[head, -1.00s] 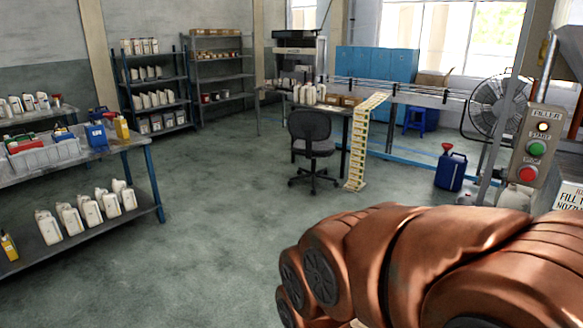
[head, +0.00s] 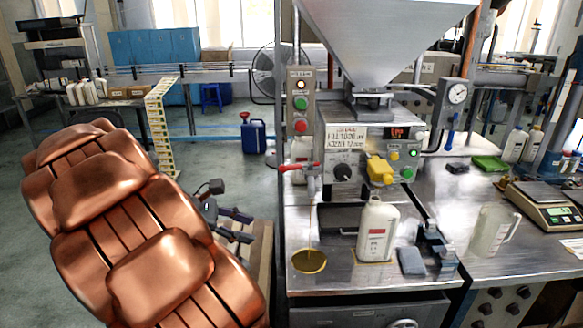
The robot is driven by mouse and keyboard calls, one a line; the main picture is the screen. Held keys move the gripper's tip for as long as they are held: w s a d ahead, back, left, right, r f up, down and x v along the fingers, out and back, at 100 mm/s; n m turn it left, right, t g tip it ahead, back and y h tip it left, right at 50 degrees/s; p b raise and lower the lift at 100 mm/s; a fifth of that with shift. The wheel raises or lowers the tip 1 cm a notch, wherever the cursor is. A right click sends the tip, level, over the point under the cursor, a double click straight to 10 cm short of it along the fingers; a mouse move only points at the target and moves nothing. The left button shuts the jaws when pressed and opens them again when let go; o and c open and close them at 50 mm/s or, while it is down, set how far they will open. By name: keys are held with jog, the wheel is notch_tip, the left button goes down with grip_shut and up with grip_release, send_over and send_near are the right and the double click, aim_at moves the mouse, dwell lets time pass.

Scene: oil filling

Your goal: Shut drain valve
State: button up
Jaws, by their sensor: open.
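The filling machine (head: 345,130) stands at centre right in the head view, under a large metal hopper (head: 385,35). A small valve with a red lever (head: 298,167) sticks out from its left side; the lever lies roughly level. A blue-handled valve (head: 450,137) hangs below the round gauge at right. No label shows which is the drain valve. My gripper (head: 246,226), dark and partly hidden behind my copper-coloured arm, is left of the machine and below the red lever. Its fingers are apart and empty, clear of the machine.
A white bottle (head: 378,230) stands on the metal bench (head: 325,270) below the yellow nozzle part (head: 380,170). A yellow-rimmed dish (head: 309,261) is near the bench's front left. A clear jug (head: 492,230) and scale (head: 545,205) are at right. A blue can (head: 253,137) stands behind.

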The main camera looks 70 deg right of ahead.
aim_at(287, 168)
jog(key=w+d+r+n+g+h, duration=0.2)
jog(key=d+n+g, duration=0.1)
jog(key=d, duration=0.7)
jog(key=w+d+r+n+g+h, duration=0.1)
jog(key=w+d+n+g+h, duration=0.15)
jog(key=d, duration=0.75)
jog(key=shift+y, duration=0.25)
jog(key=shift+p+x, duration=1.4)
jog(key=shift+x, duration=2.45)
jog(key=shift+s+a, duration=0.15)
jog(key=shift+a, duration=0.05)
jog(key=shift+c, duration=0.3)
grip_shut()
